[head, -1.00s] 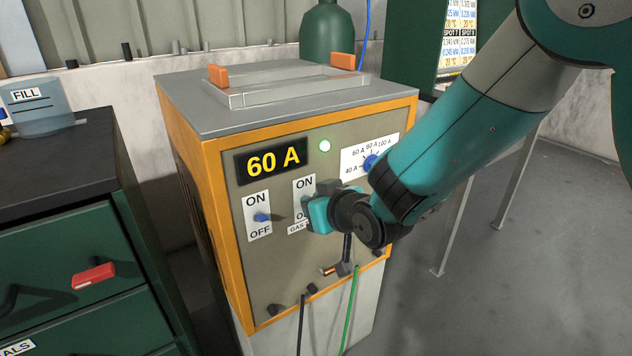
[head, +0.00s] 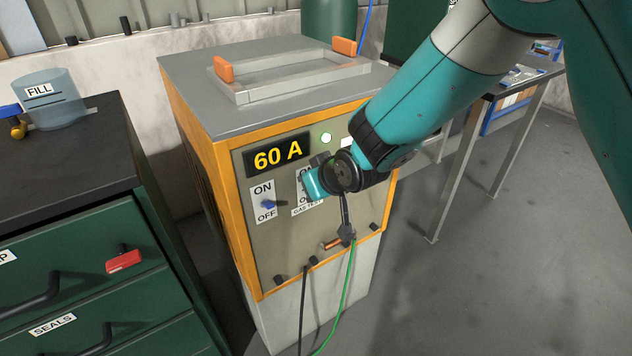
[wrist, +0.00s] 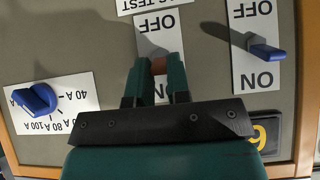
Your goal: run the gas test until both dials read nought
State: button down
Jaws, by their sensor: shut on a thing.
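The orange-framed welding machine (head: 225,178) stands ahead, its display (head: 277,155) reading 60 A. The gas test switch plate (head: 306,209), marked ON above OFF, is partly covered by my gripper (head: 309,186). The lever's exact position is hard to tell. Left of it in the head view is another ON/OFF switch with a blue lever (head: 268,204). No gas dials are in view.
A blue current knob (wrist: 36,99) shows in the wrist view. Black and green cables hang from the front. A dark-topped green cabinet (head: 60,150) stands left, a table (head: 468,150) right. Floor at right is clear.

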jog(key=c, duration=1.1)
grip_release()
jog(key=p+v, duration=0.1)
jog(key=v, duration=1.6)
jog(key=shift+s+d+r, duration=0.1)
jog(key=shift+s+d, duration=0.05)
jog(key=s+d+r+g+p, duration=0.1)
jog(key=s+d+r+g, duration=0.25)
jog(key=s, duration=0.55)
jog(key=s+d+r+g+p, duration=0.1)
jog(key=s+d+r+g, duration=0.3)
jog(key=s, duration=0.6)
jog(key=shift+h, duration=0.4)
jog(key=r+p, duration=0.6)
jog(key=p, duration=0.1)
jog(key=d+r+p, duration=0.1)
jog(key=r+p, duration=0.2)
jog(key=r, duration=0.1)
jog(key=shift+w+r+p, duration=0.1)
jog(key=shift+w+p, duration=0.2)
jog(key=shift+p, duration=0.1)
